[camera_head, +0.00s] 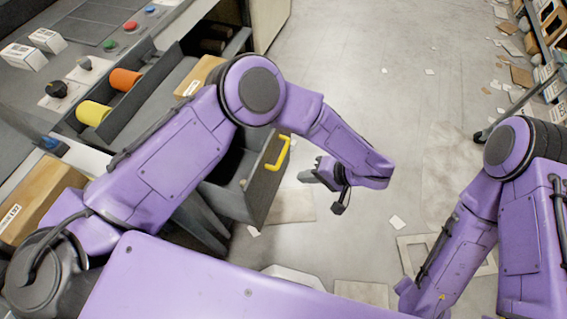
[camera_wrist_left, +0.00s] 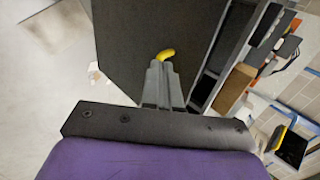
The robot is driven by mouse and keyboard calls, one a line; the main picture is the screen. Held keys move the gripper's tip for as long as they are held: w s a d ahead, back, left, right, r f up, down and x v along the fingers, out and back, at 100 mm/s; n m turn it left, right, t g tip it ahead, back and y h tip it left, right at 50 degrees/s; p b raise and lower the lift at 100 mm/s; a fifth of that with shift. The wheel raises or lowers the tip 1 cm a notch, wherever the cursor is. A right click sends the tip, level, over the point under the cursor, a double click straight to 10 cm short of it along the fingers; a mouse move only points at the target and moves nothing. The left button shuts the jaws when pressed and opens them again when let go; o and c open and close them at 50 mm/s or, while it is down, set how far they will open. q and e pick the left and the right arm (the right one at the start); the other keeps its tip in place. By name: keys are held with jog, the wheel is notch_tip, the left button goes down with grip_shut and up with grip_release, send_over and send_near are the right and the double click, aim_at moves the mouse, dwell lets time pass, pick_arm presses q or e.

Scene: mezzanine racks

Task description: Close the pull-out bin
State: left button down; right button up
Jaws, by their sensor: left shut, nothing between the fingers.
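The pull-out bin (camera_head: 264,185) is dark grey and stands out from under the workbench at the left in the head view. Its front carries a yellow handle (camera_head: 279,154). My left gripper (camera_head: 308,176) is shut and empty, out in front of the bin's front face, to the right of the handle. In the left wrist view, the closed fingertips (camera_wrist_left: 160,68) point at the dark front panel (camera_wrist_left: 135,35). The yellow handle (camera_wrist_left: 167,54) shows just beyond the tips; I cannot tell whether they touch. My left arm covers part of the bin. My right gripper is out of view.
The workbench (camera_head: 25,95) holds buttons, knobs and small white boxes. Yellow (camera_head: 92,113) and orange (camera_head: 124,79) rolls lie in a tray along it. A cardboard box (camera_head: 40,195) sits at the left. Shelving (camera_head: 545,60) stands far right. Open floor with scattered paper lies between.

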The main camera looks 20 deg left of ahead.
pick_arm(q)
jog(key=p, duration=0.2)
send_near(261, 176)
notch_tip(261, 176, down, 3)
jog(key=a+p, duration=0.2)
jog(key=a, duration=0.1)
jog(key=shift+a+f, duration=0.15)
jog(key=shift+f, duration=0.25)
jog(key=shift+w+a+f, duration=0.1)
jog(key=shift+a+f, duration=0.1)
jog(key=shift+a, duration=0.3)
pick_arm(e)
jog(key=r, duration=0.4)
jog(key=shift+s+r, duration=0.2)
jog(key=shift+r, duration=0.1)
